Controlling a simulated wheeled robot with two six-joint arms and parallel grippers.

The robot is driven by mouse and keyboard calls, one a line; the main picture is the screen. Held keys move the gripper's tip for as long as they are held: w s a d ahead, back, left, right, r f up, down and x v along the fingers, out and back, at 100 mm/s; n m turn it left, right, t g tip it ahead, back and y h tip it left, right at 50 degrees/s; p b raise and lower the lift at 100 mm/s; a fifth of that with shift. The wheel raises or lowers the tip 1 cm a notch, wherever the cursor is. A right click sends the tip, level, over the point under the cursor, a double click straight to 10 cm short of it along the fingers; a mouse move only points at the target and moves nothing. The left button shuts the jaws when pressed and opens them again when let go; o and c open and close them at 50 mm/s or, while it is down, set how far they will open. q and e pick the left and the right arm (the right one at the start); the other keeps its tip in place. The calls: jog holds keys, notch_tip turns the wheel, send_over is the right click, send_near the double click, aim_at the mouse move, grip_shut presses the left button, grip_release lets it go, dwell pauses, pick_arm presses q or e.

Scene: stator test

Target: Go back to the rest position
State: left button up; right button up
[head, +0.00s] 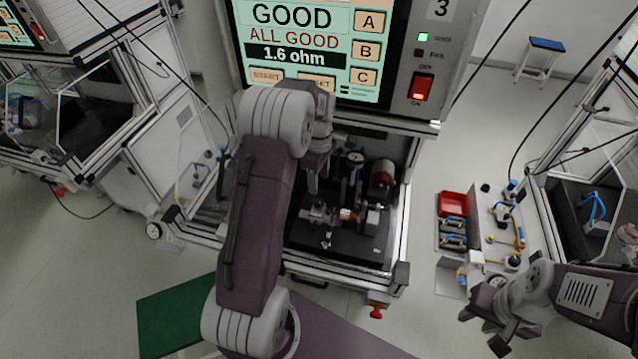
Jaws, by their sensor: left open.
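My left arm reaches up from the bottom of the head view, and its gripper (313,184) points down into the test station (340,262). It is open, and its fingers are partly hidden by the wrist. Clamps, a red cylinder (382,173) and small fixture parts stand on the station's dark bed beside and below it. I cannot tell whether the gripper touches any of them. My right gripper (487,325) is at the lower right, apart from the station, with its arm coming from the right edge. Its finger gap is unclear.
A parts table with a red bin (452,204) stands right of the station. Other stations flank both sides. A green surface (178,318) lies lower left. Bare floor lies between.

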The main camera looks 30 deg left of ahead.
pick_arm(q)
jog(key=shift+d+f, duration=0.1)
jog(key=s+d+r+m+t+b, duration=0.1)
jog(key=s+d+r+m+b, duration=0.25)
jog(key=s+d, duration=0.35)
jog(key=s+d+f+m, duration=0.4)
jog(key=s+f+m, duration=0.2)
jog(key=s+m, duration=0.5)
jog(key=shift+s+m, duration=0.25)
jog(key=shift+m, duration=1.5)
